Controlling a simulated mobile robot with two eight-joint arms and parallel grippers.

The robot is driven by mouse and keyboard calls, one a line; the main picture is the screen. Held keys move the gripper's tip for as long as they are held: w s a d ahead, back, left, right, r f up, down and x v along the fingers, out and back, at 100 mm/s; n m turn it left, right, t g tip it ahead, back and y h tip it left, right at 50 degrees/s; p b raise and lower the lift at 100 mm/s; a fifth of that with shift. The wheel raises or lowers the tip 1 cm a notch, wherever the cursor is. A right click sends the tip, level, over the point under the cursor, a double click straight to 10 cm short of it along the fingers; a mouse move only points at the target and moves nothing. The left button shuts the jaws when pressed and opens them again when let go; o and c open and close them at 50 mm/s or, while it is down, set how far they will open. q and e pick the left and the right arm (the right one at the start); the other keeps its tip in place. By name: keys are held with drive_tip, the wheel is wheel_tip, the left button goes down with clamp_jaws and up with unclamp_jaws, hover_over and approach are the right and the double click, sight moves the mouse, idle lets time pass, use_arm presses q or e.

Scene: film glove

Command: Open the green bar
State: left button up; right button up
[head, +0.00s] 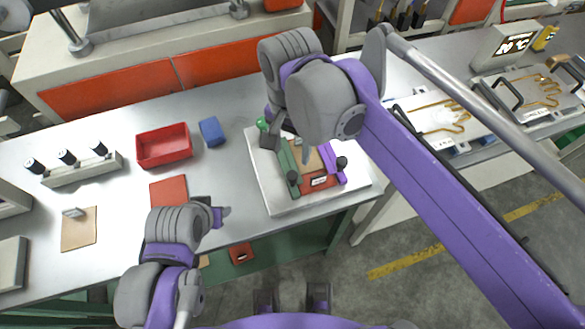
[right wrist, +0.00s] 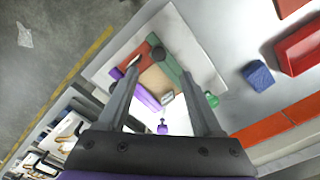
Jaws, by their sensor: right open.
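The green bar (head: 287,167) lies along the left side of a small fixture on a white plate (head: 262,190), with a green knob (head: 262,124) near its far end and a dark round knob near its front end. A purple bar (head: 331,163) lies along the right side, and a tan sheet (head: 306,160) is between them. My right gripper (head: 287,148) is open above the fixture, its arm hiding the far part. In the right wrist view the green bar (right wrist: 167,60) shows between and beyond the open fingers (right wrist: 160,76). My left gripper (head: 224,214) is left of the plate, its opening unclear.
A red bin (head: 164,146) and a blue block (head: 211,132) stand left of the fixture. A red square (head: 169,191) lies near the left gripper. A rack of spools (head: 82,170) is farther left. Heated plates (head: 440,122) stand on the right bench.

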sight(292, 175)
wheel_tip(292, 175, down, 10)
drive_tip(key=shift+d+f+b, duration=0.1)
drive_tip(key=shift+f+b, duration=0.05)
drive_tip(key=shift+b, duration=0.25)
clamp_jaws()
idle(1.3)
